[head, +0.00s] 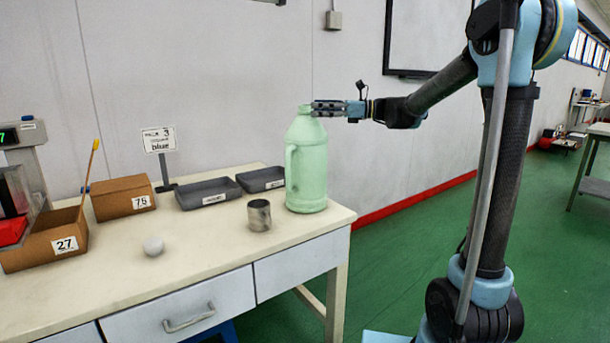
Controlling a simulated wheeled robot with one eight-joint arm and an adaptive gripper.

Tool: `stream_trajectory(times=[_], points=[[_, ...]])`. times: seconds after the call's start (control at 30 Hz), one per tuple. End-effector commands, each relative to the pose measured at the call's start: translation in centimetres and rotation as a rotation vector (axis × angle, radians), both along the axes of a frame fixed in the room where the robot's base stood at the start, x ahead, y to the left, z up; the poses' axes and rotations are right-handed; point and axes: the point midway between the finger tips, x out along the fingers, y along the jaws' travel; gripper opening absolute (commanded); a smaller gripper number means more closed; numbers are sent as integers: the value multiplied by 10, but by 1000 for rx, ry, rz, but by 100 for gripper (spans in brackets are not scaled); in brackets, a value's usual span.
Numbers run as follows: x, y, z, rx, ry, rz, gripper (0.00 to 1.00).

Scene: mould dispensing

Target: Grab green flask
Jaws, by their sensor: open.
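The green flask (309,178) is a tall pale-green jug with a side handle. It stands upright near the right end of the white table in the head view. My gripper (322,108) is level with the flask's neck and reaches in from the right. Its fingers overlap the neck in the picture and are open. I cannot tell whether they touch the flask. Part of the neck is hidden behind the fingers.
A metal cup (259,215) stands just left of the flask, and a white ball (153,246) lies farther left.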

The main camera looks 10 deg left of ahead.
Motion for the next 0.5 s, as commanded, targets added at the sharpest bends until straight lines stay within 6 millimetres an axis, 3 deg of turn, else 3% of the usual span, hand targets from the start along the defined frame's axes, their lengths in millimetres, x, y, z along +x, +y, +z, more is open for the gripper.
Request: stream_trajectory(times=[0.17, 0.5], points=[[-1, 9, 0, 0, 0, 2, 68], [-5, 50, -2, 0, 0, 1, 68]])
